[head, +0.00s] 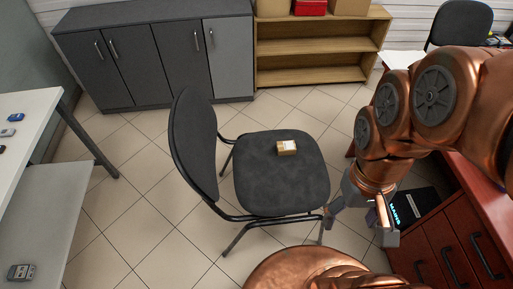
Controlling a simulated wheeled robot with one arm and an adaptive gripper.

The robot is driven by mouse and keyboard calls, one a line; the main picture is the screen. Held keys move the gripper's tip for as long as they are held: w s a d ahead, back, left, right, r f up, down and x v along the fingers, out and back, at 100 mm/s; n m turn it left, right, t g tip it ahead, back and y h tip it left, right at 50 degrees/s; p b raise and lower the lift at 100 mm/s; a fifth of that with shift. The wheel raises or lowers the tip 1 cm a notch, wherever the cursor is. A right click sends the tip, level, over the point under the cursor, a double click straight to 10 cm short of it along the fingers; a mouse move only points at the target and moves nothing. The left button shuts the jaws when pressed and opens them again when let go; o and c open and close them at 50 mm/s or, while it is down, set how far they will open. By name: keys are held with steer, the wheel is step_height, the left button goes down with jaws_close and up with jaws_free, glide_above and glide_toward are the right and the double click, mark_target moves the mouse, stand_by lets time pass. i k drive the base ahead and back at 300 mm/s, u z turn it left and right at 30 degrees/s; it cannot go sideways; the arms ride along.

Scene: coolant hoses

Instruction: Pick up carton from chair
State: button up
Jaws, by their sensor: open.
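The carton (287,148) is a small tan and white box. It lies on the dark seat of the chair (272,190), toward the far right part of the seat. My gripper (353,233) is open and points down, to the right of the chair and nearer to me than the carton. It is apart from the carton, and nothing shows between its fingers. The carton is in full view and not covered by my arm.
A red-brown drawer desk (431,251) stands close on the right, by my arm. A grey cabinet (160,62) and a wooden shelf (310,60) stand at the back. A white table (22,120) is on the left. Tiled floor is clear around the chair's left side.

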mark_target(284, 147)
steer(key=u, duration=0.1)
steer(key=k, duration=0.5)
steer(key=z, duration=1.1)
steer(key=i, duration=1)
steer(key=u, duration=2.4)
